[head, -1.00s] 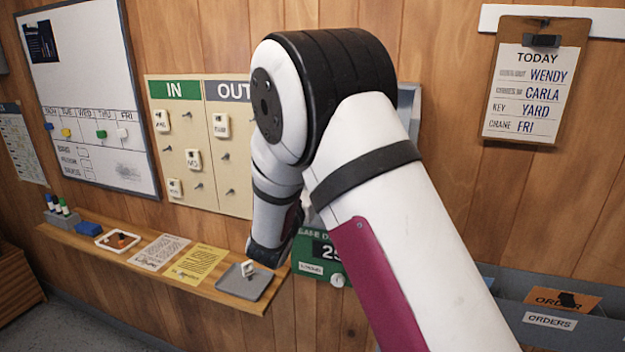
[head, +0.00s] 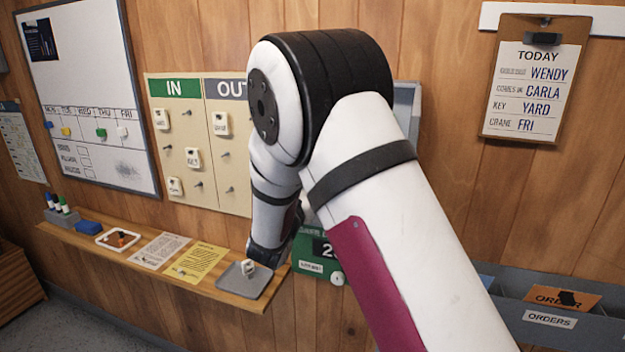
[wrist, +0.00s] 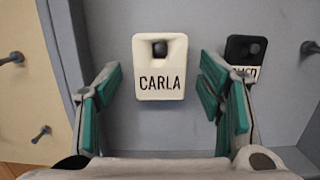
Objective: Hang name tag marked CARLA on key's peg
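In the wrist view, a cream name tag (wrist: 160,82) marked CARLA hangs upright on a grey panel (wrist: 130,130), with a dark peg end showing in its hole. My gripper (wrist: 160,68) is open, one teal-padded finger on each side of the tag, with gaps between the fingers and the tag. A black piece with a white label (wrist: 240,60) hangs on the panel to the right; my right finger partly hides its lettering. In the head view my arm hides the gripper and the CARLA tag; a grey board edge (head: 410,105) shows behind the arm.
The IN/OUT board (head: 175,130) carries several tags and bare pegs left of my arm. Below it a shelf (head: 135,265) holds a grey tray (head: 240,288) with a small white object. The clipboard (head: 535,85) reads CARLA and KEY YARD. A bare peg (wrist: 310,47) shows at the wrist view's right edge.

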